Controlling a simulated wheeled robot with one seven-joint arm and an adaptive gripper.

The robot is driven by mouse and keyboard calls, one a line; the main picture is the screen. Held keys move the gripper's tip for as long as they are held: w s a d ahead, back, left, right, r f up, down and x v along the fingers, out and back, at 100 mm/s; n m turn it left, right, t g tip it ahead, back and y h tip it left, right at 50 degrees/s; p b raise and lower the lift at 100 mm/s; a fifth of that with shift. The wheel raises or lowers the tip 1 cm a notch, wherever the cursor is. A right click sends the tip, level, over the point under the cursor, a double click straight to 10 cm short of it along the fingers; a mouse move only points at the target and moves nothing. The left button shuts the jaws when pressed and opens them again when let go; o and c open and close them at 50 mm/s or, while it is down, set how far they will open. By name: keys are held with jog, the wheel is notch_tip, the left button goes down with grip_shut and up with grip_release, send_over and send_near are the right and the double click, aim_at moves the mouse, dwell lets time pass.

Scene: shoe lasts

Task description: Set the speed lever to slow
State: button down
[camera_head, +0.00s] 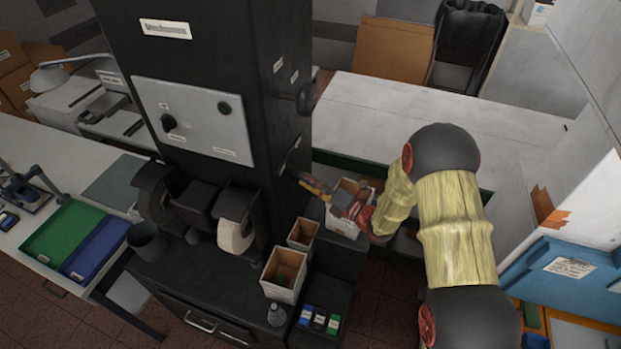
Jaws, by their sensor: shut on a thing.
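A tall black machine cabinet (283,45) stands in the middle. My arm comes in from the right, and my gripper (299,178) reaches the lower part of the cabinet's right side. Its fingers are shut on what appears to be the speed lever, small and mostly hidden by the fingers at this distance. The lever's exact setting and its markings cannot be read. A black round knob (306,97) sticks out higher on the same side, apart from my gripper.
A grey control panel (195,121) with a dark knob and a green button is on the cabinet's front. Open boxes (283,290) (303,232) stand below my gripper, and a white box (343,225) is close under my wrist. A pale bench (400,112) lies behind.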

jog(key=shift+s+f, duration=0.15)
jog(key=shift+f, duration=0.05)
jog(key=c, duration=1.7)
grip_release()
jog(key=shift+a+r, duration=0.1)
jog(key=shift+c, duration=0.2)
jog(key=shift+o, duration=0.3)
jog(key=v, duration=1.2)
